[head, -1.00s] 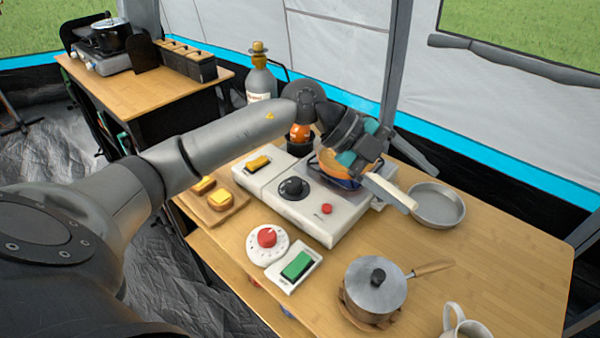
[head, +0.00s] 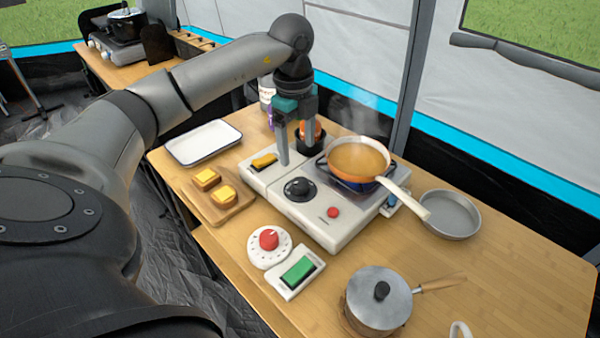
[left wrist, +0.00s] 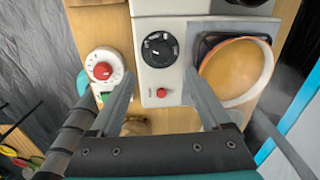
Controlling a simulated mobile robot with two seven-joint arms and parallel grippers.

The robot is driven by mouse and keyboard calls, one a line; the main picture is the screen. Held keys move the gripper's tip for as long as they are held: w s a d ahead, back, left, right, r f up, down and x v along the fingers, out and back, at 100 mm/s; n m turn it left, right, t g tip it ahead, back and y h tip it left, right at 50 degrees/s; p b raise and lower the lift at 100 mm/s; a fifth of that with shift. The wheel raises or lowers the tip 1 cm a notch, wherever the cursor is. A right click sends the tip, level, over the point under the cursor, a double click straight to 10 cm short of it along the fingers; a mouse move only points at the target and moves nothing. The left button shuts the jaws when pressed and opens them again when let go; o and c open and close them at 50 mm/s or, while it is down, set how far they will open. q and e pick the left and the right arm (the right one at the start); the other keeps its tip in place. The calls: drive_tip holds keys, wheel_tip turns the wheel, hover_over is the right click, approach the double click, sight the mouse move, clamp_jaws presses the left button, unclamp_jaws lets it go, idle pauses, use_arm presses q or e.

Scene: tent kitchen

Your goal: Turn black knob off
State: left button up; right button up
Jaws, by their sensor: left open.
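The black knob (head: 299,189) is a round dial on the top of the white portable stove (head: 338,230), left of its burner. It also shows in the left wrist view (left wrist: 160,49), just beyond and between the fingertips. My left gripper (head: 299,152) is open and empty, pointing down above the stove, with its fingers apart. In the head view it appears behind the knob. In the left wrist view the gripper (left wrist: 158,76) has no finger touching the knob. I cannot make out the knob's setting. My right gripper is not in view.
A steaming pan (head: 358,163) of orange soup sits on the burner, its handle reaching right. A red button (head: 333,212) is on the stove.

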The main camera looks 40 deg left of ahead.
sight(300, 181)
use_arm(q)
drive_tip(key=f, duration=0.3)
drive_tip(key=f+b, duration=0.1)
drive_tip(key=f, duration=0.5)
drive_tip(key=shift+w+f+b, duration=0.3)
drive_tip(key=shift+b, duration=0.1)
drive_tip(key=shift+f, duration=0.4)
drive_tip(key=c, duration=0.3)
clamp_jaws()
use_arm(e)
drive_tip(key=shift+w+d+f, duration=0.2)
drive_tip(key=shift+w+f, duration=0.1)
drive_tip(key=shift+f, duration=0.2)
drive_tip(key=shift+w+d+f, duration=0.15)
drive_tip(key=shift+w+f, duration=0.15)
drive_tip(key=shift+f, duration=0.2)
